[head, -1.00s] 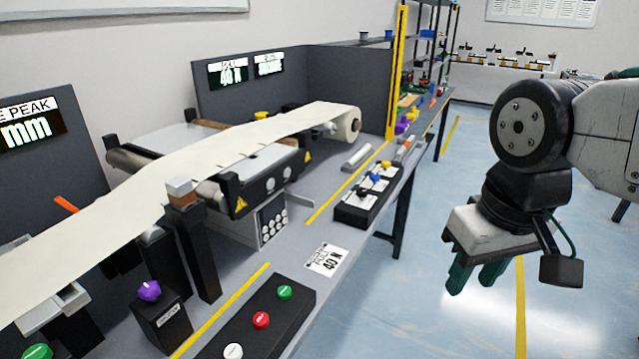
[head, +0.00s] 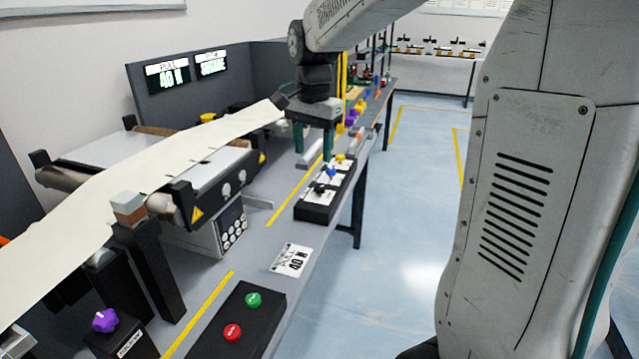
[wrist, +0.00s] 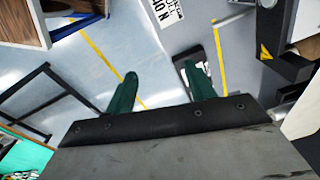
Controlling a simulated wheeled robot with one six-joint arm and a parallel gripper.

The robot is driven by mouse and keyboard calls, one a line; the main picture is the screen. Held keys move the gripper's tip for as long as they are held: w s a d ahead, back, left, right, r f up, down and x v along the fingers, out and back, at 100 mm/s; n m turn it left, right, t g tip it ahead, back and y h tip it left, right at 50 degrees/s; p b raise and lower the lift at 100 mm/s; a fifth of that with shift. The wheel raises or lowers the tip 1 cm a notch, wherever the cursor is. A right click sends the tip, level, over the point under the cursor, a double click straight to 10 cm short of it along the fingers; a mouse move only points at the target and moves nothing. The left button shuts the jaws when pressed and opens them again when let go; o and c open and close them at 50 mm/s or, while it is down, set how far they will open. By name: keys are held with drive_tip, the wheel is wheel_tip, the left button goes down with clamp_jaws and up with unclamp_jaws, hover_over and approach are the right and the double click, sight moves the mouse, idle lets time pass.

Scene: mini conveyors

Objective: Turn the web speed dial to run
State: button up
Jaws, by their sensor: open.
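Two sets of dials show in the head view, and I cannot read which one is the web speed dial. A black control box (head: 318,208) on the bench carries a black knob, a blue knob (head: 331,172) and a yellow knob on white plates. A purple knob (head: 105,320) sits on a separate black block at the lower left. My gripper (head: 313,143) is open and empty, pointing down above the bench just beyond the control box. In the wrist view my gripper (wrist: 163,88) has its green fingers apart, with the box partly hidden behind the right finger.
A pale web (head: 150,165) runs over rollers left of my gripper. A black box with a green button (head: 253,299) and a red button (head: 232,333) lies nearer. A white printed card (head: 291,260) lies between the boxes. Open floor (head: 400,200) is right of the bench.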

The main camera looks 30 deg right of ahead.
drive_tip(key=w+d+f+m, duration=0.4)
drive_tip(key=w+d+f, duration=0.1)
drive_tip(key=w, duration=0.3)
drive_tip(key=m, duration=0.6)
hover_over(320, 187)
drive_tip(key=shift+g, duration=0.3)
wheel_tip(320, 187, down, 10)
drive_tip(key=shift+r, duration=0.1)
wheel_tip(320, 187, down, 6)
drive_tip(key=shift+f, duration=0.8)
drive_tip(key=c, duration=1)
